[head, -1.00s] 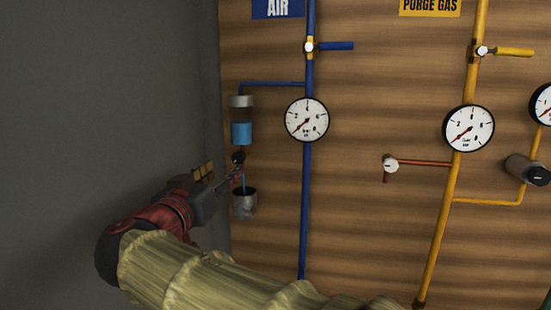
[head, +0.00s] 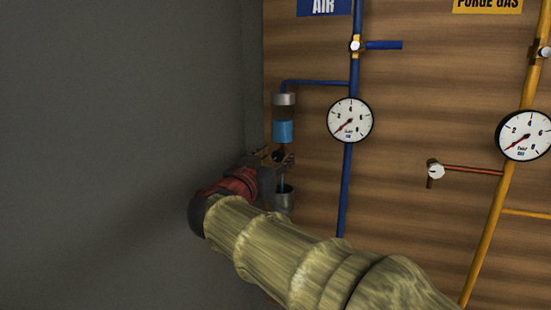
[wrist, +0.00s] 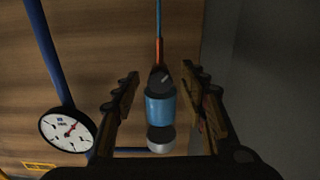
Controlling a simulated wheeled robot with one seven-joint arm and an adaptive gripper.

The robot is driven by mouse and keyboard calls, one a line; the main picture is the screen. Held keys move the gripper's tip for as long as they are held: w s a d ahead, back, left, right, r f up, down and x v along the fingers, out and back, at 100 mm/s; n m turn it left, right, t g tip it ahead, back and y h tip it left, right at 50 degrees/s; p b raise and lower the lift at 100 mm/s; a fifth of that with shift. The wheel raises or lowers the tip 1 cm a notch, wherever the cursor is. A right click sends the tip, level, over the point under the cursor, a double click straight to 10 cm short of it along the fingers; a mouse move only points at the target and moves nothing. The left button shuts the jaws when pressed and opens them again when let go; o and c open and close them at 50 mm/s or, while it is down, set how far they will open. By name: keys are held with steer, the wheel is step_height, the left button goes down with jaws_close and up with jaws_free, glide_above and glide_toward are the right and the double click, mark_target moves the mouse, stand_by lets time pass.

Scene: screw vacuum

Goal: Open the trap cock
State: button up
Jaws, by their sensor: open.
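The trap is a small upright cylinder with a grey cap and blue liquid (head: 283,131). It hangs at the left end of the wooden panel. Its black cock (wrist: 160,78) sits under the blue part, with a short orange outlet (wrist: 159,50). A thin blue line, like a stream, leads from the outlet to a grey cup (head: 285,197). My gripper (wrist: 159,72) is open, with one finger on each side of the cock and visible gaps between. In the head view my gripper (head: 276,161) partly covers the cock, so the handle's angle is unclear.
A grey wall (head: 130,130) stands close on the left of the trap. The blue air pipe (head: 347,185) and its round gauge (head: 350,120) are to the right.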

steer(key=c, duration=0.3)
steer(key=c, duration=0.8)
jaws_close()
steer(key=shift+f+n+b, duration=0.1)
steer(key=shift+n+b, duration=0.2)
steer(key=shift+b, duration=0.25)
steer(key=n+b, duration=0.2)
steer(key=shift+f+n+b, duration=0.1)
steer(key=shift+n+b, duration=0.2)
steer(key=shift+b, duration=0.1)
steer(key=shift+r+n+b, duration=0.2)
steer(key=shift+n+b, duration=0.85)
steer(key=shift+n, duration=0.95)
steer(key=o, duration=1.1)
jaws_free()
